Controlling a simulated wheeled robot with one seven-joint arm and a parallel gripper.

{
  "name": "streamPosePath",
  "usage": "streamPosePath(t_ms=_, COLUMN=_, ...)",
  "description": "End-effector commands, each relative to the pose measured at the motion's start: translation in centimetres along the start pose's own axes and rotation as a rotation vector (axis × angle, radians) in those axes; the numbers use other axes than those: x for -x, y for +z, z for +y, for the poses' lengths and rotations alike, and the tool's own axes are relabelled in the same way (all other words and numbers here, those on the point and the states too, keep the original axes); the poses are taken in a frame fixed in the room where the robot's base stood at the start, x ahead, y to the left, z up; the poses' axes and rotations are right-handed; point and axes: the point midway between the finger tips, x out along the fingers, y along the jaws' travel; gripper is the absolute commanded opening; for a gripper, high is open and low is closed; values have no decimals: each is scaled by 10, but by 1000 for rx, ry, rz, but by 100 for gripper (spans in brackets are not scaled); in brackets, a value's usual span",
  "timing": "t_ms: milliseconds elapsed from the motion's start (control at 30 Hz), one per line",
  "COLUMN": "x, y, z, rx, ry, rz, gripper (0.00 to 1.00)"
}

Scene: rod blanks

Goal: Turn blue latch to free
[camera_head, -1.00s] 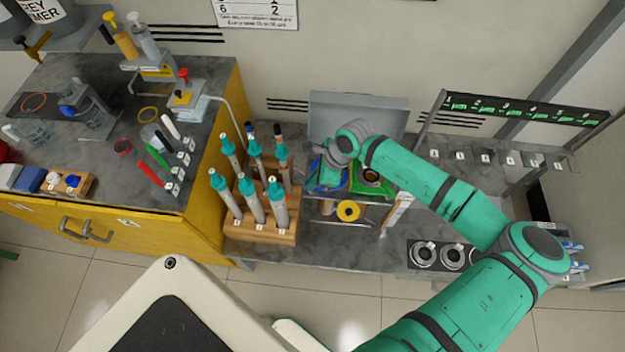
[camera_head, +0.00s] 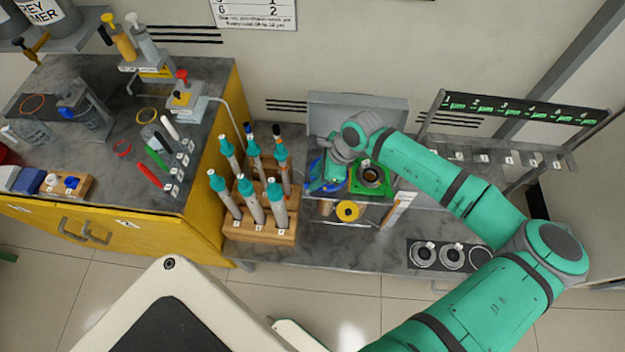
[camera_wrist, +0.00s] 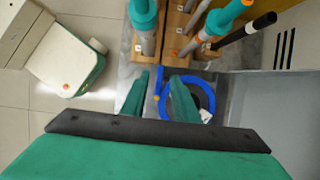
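The blue latch (camera_head: 317,166) is a blue ring-like part beside the green square plate (camera_head: 360,190) with a dark round opening. In the wrist view the blue ring (camera_wrist: 207,90) shows behind the right finger, and a blue tab lies between the fingers. My gripper (camera_head: 327,178) is lowered over the latch from above. In the wrist view its two teal fingers (camera_wrist: 158,92) stand apart, one on each side of the tab, with a gap visible at the left finger. Part of the ring is hidden by the right finger.
A wooden rack (camera_head: 262,233) with several teal-capped rods stands close on the left. A grey raised panel (camera_head: 358,106) stands behind the latch. The dark counter (camera_head: 330,245) has bare room in front.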

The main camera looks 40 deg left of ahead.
Motion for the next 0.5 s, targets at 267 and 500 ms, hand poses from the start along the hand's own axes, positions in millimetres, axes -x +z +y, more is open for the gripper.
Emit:
streamPosePath(t_ms=267, x=52, y=-1, z=0, rx=-1, ry=-2, rz=2, gripper=27)
streamPosePath(t_ms=500, x=73, y=0, z=0, rx=-1, ry=0, rz=0, gripper=27)
